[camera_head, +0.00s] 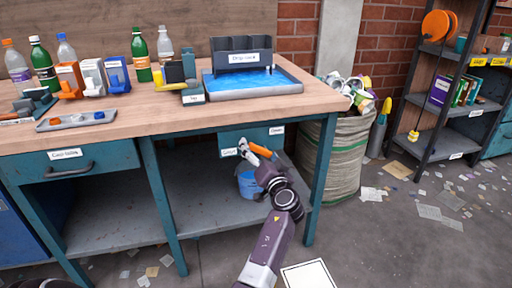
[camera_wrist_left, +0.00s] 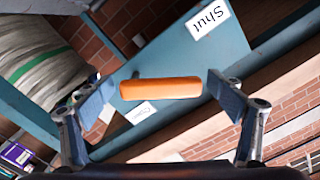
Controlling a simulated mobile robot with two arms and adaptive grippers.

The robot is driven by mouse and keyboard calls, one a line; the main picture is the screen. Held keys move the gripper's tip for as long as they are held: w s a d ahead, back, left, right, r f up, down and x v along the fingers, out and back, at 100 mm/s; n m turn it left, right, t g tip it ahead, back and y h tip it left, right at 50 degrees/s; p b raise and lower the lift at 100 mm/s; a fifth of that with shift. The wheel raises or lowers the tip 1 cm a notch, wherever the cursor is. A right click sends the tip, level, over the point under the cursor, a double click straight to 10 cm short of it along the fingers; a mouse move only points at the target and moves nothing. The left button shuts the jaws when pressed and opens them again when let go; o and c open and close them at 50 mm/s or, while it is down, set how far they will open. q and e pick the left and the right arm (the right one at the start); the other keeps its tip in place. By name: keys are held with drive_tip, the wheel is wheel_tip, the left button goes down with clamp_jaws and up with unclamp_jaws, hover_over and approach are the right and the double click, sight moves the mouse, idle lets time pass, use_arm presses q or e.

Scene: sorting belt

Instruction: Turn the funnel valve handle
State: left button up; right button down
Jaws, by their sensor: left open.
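The orange valve handle (camera_head: 260,150) is on the teal panel (camera_head: 260,137) under the right end of the workbench. In the left wrist view the handle (camera_wrist_left: 160,89) lies as a level bar between the two fingers of my left gripper (camera_wrist_left: 161,92). The fingers are spread, with a gap showing at each end of the handle. One white label (camera_wrist_left: 208,18) on the panel reads "Shut"; another label (camera_wrist_left: 141,112) is partly behind the handle. My left gripper (camera_head: 260,153) also shows at the panel in the head view. My right gripper is out of view. No funnel can be made out.
A blue bucket (camera_head: 247,183) stands under the panel, partly behind my left arm. A bench leg (camera_head: 322,175) and a full sack (camera_head: 348,155) are to the right. The wooden benchtop (camera_head: 160,118) carries bottles, bins and a blue tray (camera_head: 286,87). Paper scraps litter the floor.

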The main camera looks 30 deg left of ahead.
use_arm(q)
drive_tip(key=shift+d+r, duration=0.1)
drive_tip(key=shift+c, duration=0.3)
drive_tip(key=c, duration=1.7)
drive_tip(key=shift+o, duration=0.2)
